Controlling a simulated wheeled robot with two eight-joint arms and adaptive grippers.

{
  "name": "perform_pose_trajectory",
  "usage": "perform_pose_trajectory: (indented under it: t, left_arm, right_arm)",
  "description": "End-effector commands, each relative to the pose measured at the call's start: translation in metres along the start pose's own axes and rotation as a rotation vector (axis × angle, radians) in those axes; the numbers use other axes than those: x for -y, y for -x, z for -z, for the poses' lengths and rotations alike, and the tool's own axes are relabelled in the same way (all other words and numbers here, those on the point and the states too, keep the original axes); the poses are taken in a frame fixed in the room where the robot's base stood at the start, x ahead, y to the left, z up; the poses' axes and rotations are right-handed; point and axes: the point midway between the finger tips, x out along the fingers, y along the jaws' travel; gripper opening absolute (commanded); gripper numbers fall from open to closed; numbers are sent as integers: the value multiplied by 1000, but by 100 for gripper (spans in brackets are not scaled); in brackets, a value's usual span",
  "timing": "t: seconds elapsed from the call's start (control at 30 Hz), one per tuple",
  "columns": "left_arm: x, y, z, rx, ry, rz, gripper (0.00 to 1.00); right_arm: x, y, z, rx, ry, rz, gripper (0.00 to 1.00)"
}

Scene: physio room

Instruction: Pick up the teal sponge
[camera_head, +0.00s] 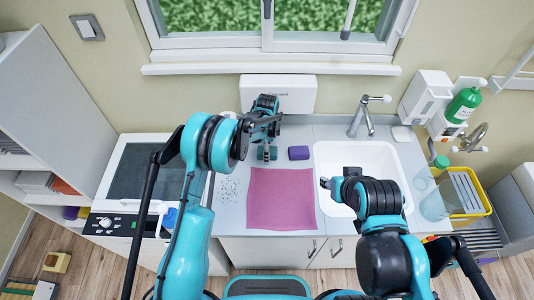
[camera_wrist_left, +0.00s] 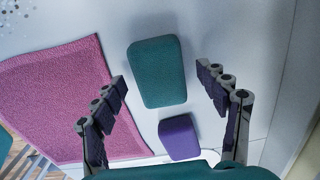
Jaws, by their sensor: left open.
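The teal sponge (camera_wrist_left: 157,72) lies flat on the pale counter and shows whole in the left wrist view. In the head view the sponge (camera_head: 273,153) is partly hidden by my left gripper (camera_head: 267,148), which points down over it. In the left wrist view my left gripper (camera_wrist_left: 162,80) is open, with a finger to each side of the sponge's outline and a gap on both sides. Nothing is between its fingers in a grip. My right gripper (camera_head: 325,183) is over the near-left edge of the sink, too small to read its fingers.
A purple sponge (camera_head: 298,153) lies close to the right of the teal one. A pink cloth (camera_head: 281,198) lies in front. The white sink (camera_head: 385,158) and tap (camera_head: 366,118) are to the right. A white box (camera_head: 290,92) stands at the wall behind.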

Motion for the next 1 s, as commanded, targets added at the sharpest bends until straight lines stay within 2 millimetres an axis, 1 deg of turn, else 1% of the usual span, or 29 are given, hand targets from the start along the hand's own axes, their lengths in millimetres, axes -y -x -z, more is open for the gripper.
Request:
perform_pose_trajectory:
  t: [0.03,0.1,0.33,0.37,0.4,0.47,0.5,0.87,1.0]
  left_arm:
    - [0,-6,0,0,0,0,74]
    - [0,-10,0,0,0,0,74]
    - [0,-11,0,0,1,0,74]
    - [0,-11,0,0,1,0,66]
    - [0,-11,0,0,1,0,56]
    - [0,-11,0,0,1,0,40]
    - [0,-11,0,0,1,0,34]
    - [0,-10,0,0,1,0,34]
    - [0,-3,0,0,1,0,34]
  right_arm:
    - [0,-1,0,0,0,0,40]
    - [0,-1,0,0,0,0,40]
    - [0,-1,0,0,0,0,40]
    - [0,-1,0,0,0,0,40]
    - [0,-1,0,0,0,0,40]
    - [0,-1,0,0,0,0,40]
    - [0,-1,0,0,0,0,40]
    - [0,0,0,0,0,0,40]
    - [0,0,0,0,0,0,40]
